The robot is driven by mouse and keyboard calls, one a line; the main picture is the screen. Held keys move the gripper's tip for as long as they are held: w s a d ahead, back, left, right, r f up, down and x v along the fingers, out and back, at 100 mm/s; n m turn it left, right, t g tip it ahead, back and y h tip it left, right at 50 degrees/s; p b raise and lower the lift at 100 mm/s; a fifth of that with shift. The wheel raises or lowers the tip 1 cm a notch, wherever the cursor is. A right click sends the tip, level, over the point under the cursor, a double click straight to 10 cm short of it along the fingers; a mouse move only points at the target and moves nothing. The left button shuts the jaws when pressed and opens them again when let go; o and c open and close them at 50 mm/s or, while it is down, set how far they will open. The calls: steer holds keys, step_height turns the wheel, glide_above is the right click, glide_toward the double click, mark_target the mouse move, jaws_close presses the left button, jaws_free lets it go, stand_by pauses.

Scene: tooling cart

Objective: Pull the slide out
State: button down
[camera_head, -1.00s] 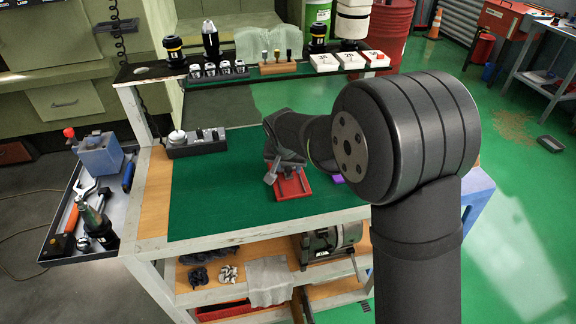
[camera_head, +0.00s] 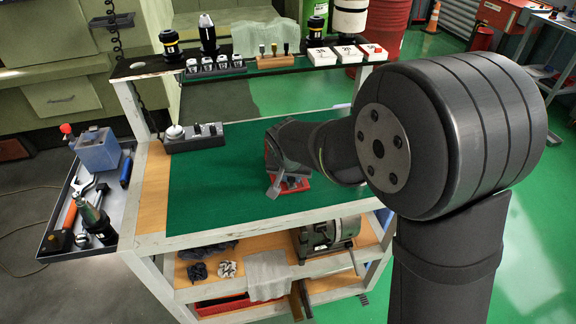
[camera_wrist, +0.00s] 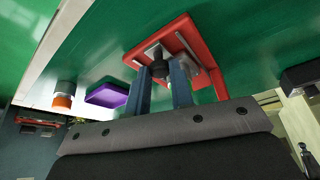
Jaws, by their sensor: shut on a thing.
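A red fixture (camera_wrist: 135,57) with a grey metal slide plate in it sits on the green cart top. In the wrist view a dark knob stands out from the slide, and my gripper (camera_wrist: 162,74) is shut on this knob, one blue-grey finger on each side. How far the slide is out of the fixture I cannot tell. In the head view my gripper (camera_head: 274,186) is at the fixture (camera_head: 294,186), and my wrist hides most of the fixture.
A purple block (camera_wrist: 108,95) lies beside the fixture in the wrist view. A grey switch box (camera_head: 195,137) stands at the back left of the green mat (camera_head: 215,195). A raised shelf (camera_head: 270,67) with tool holders and white boxes runs behind.

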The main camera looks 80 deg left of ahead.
steer(key=shift+d, duration=0.3)
steer(key=c, duration=1.3)
jaws_free()
steer(key=shift+o, duration=0.2)
steer(key=v, duration=1.7)
steer(key=shift+d+r, duration=0.15)
steer(key=x, duration=1.7)
steer(key=shift+a+f, duration=0.2)
steer(key=shift+a, duration=0.05)
